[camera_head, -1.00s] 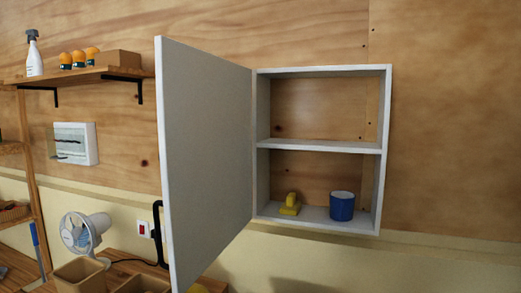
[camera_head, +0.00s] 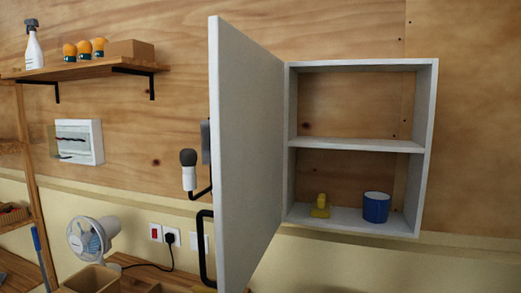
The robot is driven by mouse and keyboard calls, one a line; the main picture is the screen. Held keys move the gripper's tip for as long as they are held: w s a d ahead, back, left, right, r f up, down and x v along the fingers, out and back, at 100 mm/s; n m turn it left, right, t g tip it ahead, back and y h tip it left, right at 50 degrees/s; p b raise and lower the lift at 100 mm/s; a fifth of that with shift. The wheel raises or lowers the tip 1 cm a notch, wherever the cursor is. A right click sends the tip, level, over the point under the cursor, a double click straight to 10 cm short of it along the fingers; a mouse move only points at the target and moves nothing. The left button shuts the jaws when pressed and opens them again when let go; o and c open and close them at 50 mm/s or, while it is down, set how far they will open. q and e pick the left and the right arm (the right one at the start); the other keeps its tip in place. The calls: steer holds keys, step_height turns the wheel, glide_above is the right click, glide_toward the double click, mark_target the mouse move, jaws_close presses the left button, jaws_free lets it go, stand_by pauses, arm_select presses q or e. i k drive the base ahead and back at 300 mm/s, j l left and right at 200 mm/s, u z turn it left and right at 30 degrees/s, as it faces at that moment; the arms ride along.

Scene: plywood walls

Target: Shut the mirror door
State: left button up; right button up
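The mirror door (camera_head: 245,150) of the white wall cabinet (camera_head: 430,150) stands wide open, hinged on the cabinet's left side and swung out toward me. I see its plain pale inner face; the mirror side faces away and is hidden. A black handle (camera_head: 205,250) shows past the door's free edge, low on the left. Neither of my grippers is in view.
A yellow object (camera_head: 320,207) and a blue cup (camera_head: 376,207) stand on the cabinet's lower shelf. A wall shelf (camera_head: 90,71) is at upper left. A fan (camera_head: 90,238) and open box (camera_head: 92,279) are at lower left. The right wall is bare.

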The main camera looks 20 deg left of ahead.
mark_target(246, 80)
steer(key=j+z, duration=0.3)
steer(key=j, duration=0.95)
steer(key=k+j, duration=0.15)
steer(key=j, duration=0.25)
steer(key=j+z, duration=0.05)
